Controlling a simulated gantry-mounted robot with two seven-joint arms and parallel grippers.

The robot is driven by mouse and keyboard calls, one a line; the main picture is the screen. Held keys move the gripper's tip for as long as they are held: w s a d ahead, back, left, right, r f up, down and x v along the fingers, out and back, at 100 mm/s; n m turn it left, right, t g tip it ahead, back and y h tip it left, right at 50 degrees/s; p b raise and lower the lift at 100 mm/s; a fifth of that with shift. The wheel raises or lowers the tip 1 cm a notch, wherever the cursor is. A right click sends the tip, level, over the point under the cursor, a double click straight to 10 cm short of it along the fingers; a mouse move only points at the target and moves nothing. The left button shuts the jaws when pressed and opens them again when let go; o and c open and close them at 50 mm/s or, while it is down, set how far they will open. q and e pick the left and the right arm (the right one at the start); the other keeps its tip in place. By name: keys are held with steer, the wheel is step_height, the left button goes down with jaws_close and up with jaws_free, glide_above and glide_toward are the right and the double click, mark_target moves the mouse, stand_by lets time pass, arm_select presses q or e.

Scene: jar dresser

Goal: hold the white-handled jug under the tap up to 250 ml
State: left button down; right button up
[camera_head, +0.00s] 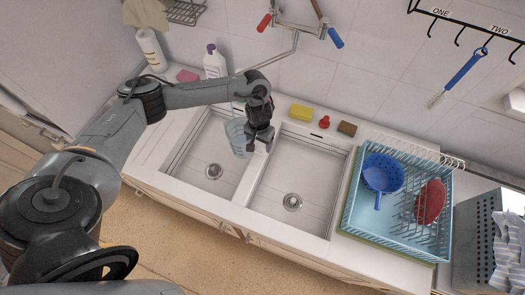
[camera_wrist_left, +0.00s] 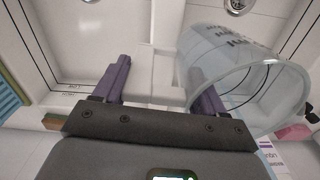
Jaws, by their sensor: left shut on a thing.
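The clear measuring jug (camera_head: 236,138) is over the divider side of the left sink basin, beside my left gripper (camera_head: 260,142). In the left wrist view the see-through jug (camera_wrist_left: 235,65), with dark markings, is tilted in the picture and overlaps the right finger of my left gripper (camera_wrist_left: 163,78). No water level is readable. My right gripper is not visible.
The right basin (camera_head: 293,180) is empty. A yellow sponge (camera_head: 301,112), a red stopper-like item (camera_head: 324,122) and a brown block (camera_head: 347,129) line the back edge. A blue dish rack (camera_head: 355,215) stands right. Bottles (camera_head: 214,62) stand back left.

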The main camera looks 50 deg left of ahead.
arm_select(q)
steer(key=w+a+b, duration=0.3)
steer(key=w+a, duration=0.1)
steer(key=a, duration=0.7)
steer(key=shift+w, duration=0.35)
steer(key=shift+d, duration=0.1)
